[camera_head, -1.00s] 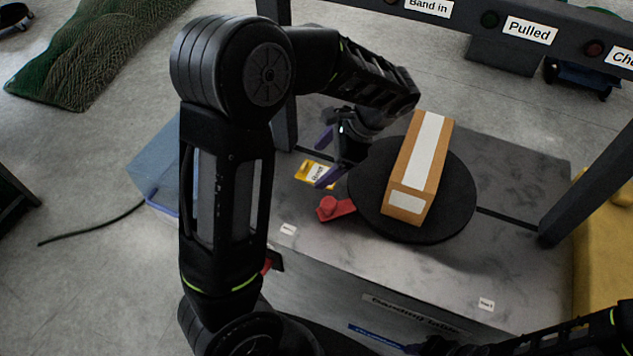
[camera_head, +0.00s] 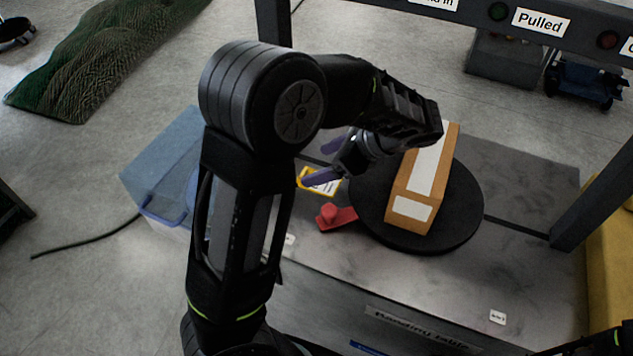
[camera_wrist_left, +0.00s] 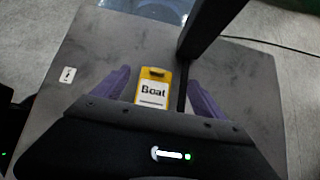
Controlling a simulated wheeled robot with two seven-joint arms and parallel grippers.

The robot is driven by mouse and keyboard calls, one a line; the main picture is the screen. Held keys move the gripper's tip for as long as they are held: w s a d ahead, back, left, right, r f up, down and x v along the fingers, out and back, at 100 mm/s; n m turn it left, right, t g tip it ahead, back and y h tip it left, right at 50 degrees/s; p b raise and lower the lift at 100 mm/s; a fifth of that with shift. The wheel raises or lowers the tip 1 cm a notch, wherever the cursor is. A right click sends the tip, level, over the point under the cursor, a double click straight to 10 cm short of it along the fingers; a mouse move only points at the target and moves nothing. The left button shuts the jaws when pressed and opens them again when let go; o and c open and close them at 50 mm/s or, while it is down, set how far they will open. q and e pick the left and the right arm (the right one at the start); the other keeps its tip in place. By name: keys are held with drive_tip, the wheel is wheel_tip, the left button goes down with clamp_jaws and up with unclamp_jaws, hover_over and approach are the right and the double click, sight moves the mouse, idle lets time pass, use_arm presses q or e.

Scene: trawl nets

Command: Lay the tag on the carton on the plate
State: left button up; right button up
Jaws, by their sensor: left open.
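The tag (camera_head: 321,181) is yellow with a white label and lies flat on the table, left of the plate. In the left wrist view the tag (camera_wrist_left: 153,88) reads "Boat" and shows between the fingers, its near end hidden by the gripper body. The brown carton (camera_head: 423,185) with white labels lies on the round black plate (camera_head: 466,215). My left gripper (camera_head: 322,163) is open and empty, just above the tag; its purple fingers (camera_wrist_left: 160,92) stand either side of the tag in the wrist view. My right gripper is out of view.
A blue bin (camera_head: 165,170) stands left of the table. A dark frame with a post (camera_head: 275,60) rises at the back, with a "Pulled" sign (camera_head: 541,22).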

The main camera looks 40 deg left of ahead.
sight(303, 171)
use_arm(q)
drive_tip(key=shift+x, duration=2.55)
drive_tip(key=shift+s, duration=0.2)
drive_tip(key=shift+c, duration=0.4)
drive_tip(key=c, duration=1.5)
wheel_tip(303, 171, up, 10)
drive_tip(key=p, duration=0.2)
drive_tip(key=shift+r+p, duration=0.1)
drive_tip(key=shift+p, duration=0.3)
